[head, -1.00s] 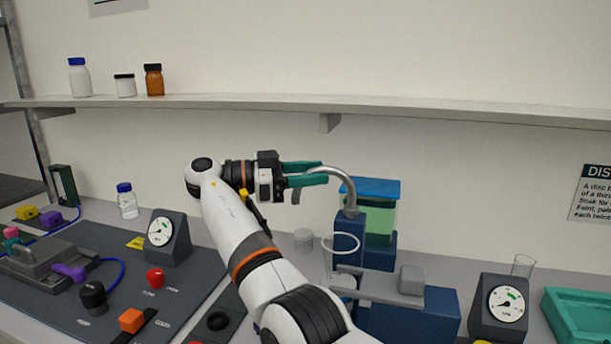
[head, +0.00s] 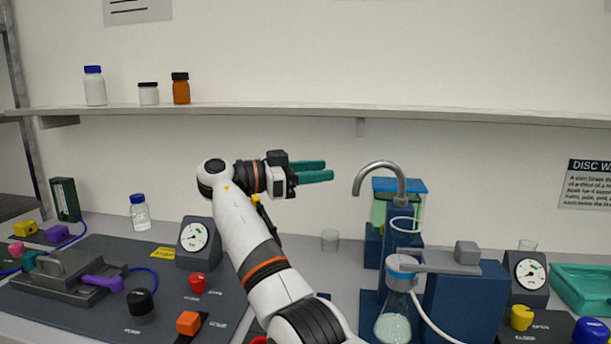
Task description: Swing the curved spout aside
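The curved grey spout (head: 379,165) rises from a blue post beside the green-filled tank (head: 380,212). It arches left, and its open end points down on the left. My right gripper (head: 331,172) has teal fingers and is left of the spout, at about the height of its arch. A gap of wall shows between fingertips and spout in the head view. The fingers appear slightly apart with nothing between them. My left gripper is not in view.
Right of my arm stand a flask (head: 393,326) with a blue collar, a clear ring (head: 407,225) and a grey clamp bar (head: 435,260). A shelf (head: 260,110) runs above.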

